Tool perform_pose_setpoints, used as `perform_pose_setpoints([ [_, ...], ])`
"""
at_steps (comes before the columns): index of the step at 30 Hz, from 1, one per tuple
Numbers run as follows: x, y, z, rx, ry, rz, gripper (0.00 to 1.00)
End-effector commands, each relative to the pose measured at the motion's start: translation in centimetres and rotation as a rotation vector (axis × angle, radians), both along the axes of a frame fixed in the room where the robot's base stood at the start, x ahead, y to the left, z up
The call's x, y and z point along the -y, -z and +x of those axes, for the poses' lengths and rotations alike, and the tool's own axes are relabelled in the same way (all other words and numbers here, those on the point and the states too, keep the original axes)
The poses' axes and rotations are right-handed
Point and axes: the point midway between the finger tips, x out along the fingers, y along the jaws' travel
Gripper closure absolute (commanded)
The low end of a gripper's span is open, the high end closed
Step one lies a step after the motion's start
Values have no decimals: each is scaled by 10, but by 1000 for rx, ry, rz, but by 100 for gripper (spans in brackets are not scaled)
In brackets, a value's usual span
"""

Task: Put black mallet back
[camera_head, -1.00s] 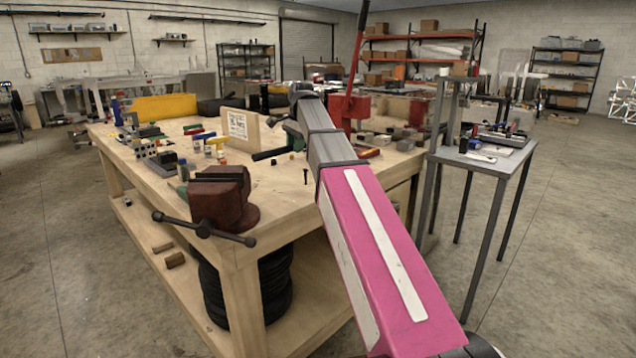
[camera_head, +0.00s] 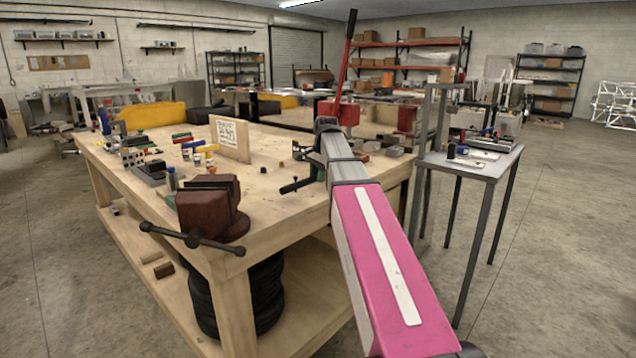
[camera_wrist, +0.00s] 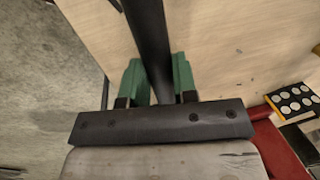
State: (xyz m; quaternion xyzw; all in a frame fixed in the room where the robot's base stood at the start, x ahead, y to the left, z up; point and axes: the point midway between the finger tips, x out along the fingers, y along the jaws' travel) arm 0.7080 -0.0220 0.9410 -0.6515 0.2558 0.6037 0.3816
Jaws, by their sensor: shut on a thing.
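In the wrist view, the black mallet (camera_wrist: 148,35) shows as a dark round shaft running up between the green fingers of my gripper (camera_wrist: 156,75). The fingers are shut on the shaft. In the head view, my gripper (camera_head: 318,172) is at the right edge of the wooden workbench, partly hidden by my arm. A dark bar, seemingly part of the mallet (camera_head: 297,185), sticks out to its left over the bench's front edge. I cannot make out the mallet's head.
The wooden workbench (camera_head: 258,205) carries a brown vise (camera_head: 208,207), an upright sign board (camera_head: 230,138) and several small tools at left. A red lever press (camera_head: 340,110) stands behind my arm. A grey stand (camera_head: 470,160) is at right. The bench's middle is mostly clear.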

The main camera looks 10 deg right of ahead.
Motion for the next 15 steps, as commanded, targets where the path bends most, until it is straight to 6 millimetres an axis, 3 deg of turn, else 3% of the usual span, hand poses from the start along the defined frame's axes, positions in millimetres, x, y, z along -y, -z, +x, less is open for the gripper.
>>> perform_pose_setpoints([
  [6, 0, 24, 0, 0, 0, 0, 100],
  [15, 0, 25, 0, 0, 0, 0, 100],
])
